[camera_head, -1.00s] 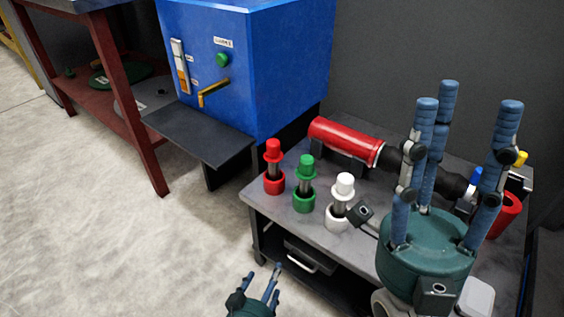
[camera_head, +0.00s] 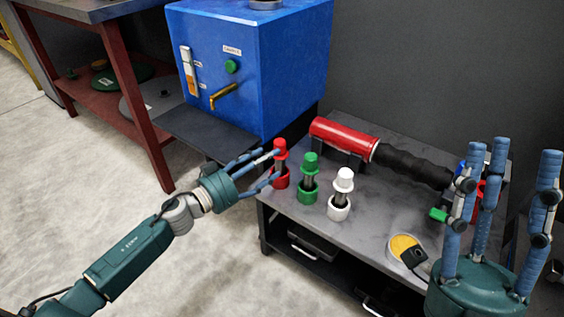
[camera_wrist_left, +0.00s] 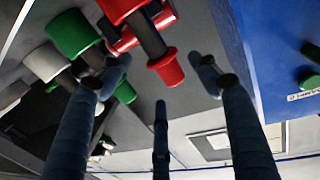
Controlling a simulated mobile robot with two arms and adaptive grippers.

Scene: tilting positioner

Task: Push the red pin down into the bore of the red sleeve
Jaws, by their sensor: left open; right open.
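The red pin (camera_head: 280,148) stands upright at the left end of the grey cart top, with bare dark shaft showing between its head and the red sleeve (camera_head: 281,181). My left gripper (camera_head: 272,164) is open beside it, reaching in from the left. In the left wrist view, which looks upside down, the red pin's head (camera_wrist_left: 165,68) sits between the spread fingertips (camera_wrist_left: 162,82), with gaps on both sides. The red sleeve (camera_wrist_left: 120,8) is at the top edge there. My right gripper (camera_head: 512,165) is open and empty, fingers pointing up, at the right.
A green pin (camera_head: 310,163) and a white pin (camera_head: 344,180) stand in sleeves close to the right of the red one. A red cylinder (camera_head: 343,137) with a black grip lies behind them. A blue machine (camera_head: 260,75) stands behind left. A yellow disc (camera_head: 403,247) lies near the front.

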